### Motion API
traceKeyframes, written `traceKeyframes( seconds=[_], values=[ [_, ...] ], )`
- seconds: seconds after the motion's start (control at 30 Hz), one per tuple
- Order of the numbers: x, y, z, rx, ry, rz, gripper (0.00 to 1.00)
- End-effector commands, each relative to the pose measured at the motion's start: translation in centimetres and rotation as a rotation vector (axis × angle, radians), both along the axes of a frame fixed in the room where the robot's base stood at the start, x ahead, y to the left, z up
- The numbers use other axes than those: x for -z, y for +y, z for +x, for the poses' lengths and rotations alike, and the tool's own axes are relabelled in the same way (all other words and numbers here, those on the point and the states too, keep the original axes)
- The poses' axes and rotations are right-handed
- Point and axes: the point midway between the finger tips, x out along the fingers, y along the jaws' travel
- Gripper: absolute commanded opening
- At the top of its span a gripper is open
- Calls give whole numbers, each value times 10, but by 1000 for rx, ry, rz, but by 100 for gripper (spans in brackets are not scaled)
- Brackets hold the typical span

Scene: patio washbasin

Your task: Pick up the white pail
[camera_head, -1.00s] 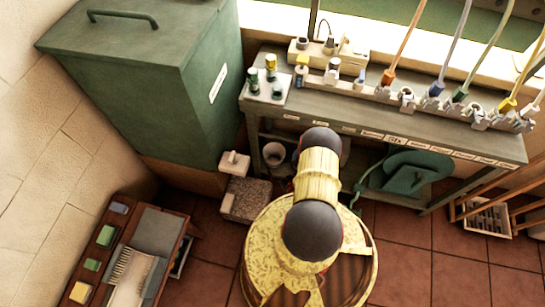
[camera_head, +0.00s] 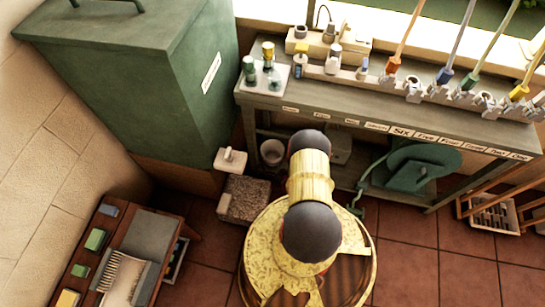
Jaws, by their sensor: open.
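A small pale pail (camera_head: 271,153), open at the top, stands in the shade under the left end of the grey-green bench. It looks upright. My yellow and dark arm rises in the middle of the picture, just to the right of the pail. My gripper does not show; the arm's own links may hide it. Whether the pail has a handle is too small to tell.
The bench (camera_head: 385,130) holds bottles and a row of upright brushes. A big green bin (camera_head: 120,85) stands at left. A speckled block (camera_head: 245,198) sits in front of the pail. A green hose reel (camera_head: 415,165) is under the bench.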

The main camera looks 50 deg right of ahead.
Motion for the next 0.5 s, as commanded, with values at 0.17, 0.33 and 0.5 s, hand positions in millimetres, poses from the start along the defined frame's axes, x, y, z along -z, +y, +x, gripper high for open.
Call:
traceKeyframes(
  seconds=[0.17, 0.33, 0.5],
  values=[
    [4, -8, 12, -1, -3, -3, 100],
    [11, -21, 32, -2, -2, -3, 100],
    [13, -27, 43, 0, -1, 0, 100]
  ],
)
